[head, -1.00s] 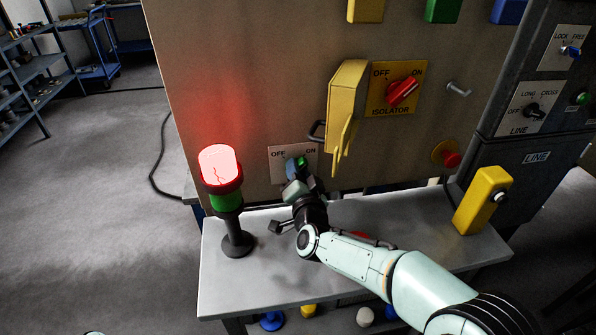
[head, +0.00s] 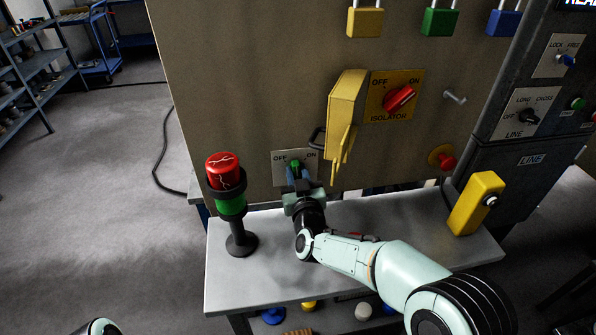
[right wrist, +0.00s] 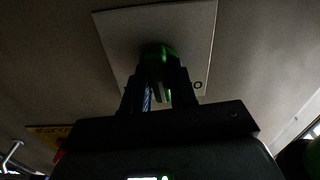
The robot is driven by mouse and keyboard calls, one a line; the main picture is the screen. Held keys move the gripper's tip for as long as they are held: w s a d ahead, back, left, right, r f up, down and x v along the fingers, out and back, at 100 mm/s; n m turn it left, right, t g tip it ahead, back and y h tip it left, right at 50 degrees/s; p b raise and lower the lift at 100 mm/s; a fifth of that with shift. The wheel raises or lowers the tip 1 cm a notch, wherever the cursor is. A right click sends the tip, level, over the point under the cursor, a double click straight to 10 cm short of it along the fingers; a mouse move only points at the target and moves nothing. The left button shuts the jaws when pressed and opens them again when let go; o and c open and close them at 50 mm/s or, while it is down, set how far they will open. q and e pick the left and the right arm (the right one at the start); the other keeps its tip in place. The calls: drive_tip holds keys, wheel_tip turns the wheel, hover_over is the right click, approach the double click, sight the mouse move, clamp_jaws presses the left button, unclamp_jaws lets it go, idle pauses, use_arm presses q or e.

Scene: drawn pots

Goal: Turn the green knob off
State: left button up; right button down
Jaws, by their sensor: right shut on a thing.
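The green knob (head: 296,165) sits on a pale plate (head: 281,170) marked OFF and ON, low on the tan panel. It points roughly upward in the head view. My right gripper (head: 299,180) is shut on the green knob, with a finger on each side of it. The right wrist view shows the knob (right wrist: 157,58) between the two dark fingers (right wrist: 158,90); the fingers hide part of it and of the plate lettering. My left gripper is out of view.
A lamp post (head: 226,180) with an unlit, cracked red top stands on the grey bench (head: 225,280), left of my right arm. A yellow box (head: 474,203) stands at the bench's right.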

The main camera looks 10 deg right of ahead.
drive_tip(key=n+p, duration=0.1)
drive_tip(key=n, duration=0.3)
drive_tip(key=shift+a+p, duration=0.15)
drive_tip(key=shift+p, duration=0.15)
drive_tip(key=shift+n+p, duration=0.5)
drive_tip(key=shift+n, duration=1.3)
drive_tip(key=shift+f+n, duration=0.1)
drive_tip(key=shift+n, duration=0.2)
drive_tip(key=c, duration=1)
unclamp_jaws()
drive_tip(key=shift+s, duration=0.1)
drive_tip(key=s+b, duration=0.1)
drive_tip(key=s, duration=1.2)
drive_tip(key=shift+s, duration=0.15)
